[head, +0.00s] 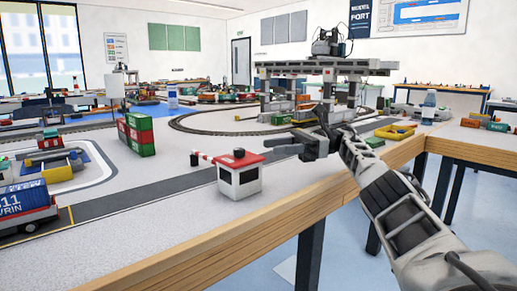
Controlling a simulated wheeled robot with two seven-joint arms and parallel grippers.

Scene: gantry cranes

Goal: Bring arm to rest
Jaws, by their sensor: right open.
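My right arm (395,205) comes in from the lower right and reaches over the table's front edge. Its right gripper (280,147) points left above the table top, behind and to the right of a small white gatehouse with a red roof (240,178). The gripper is open and nothing shows between its fingers. My left gripper is not in view. A grey gantry crane (322,68) stands on the table behind the right gripper.
The wood-edged table (215,250) carries stacked red and green containers (140,138), a blue truck (25,204) at left and a curved rail track (215,122). A yellow tray (395,132) lies right of the gripper. Free floor shows at lower right.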

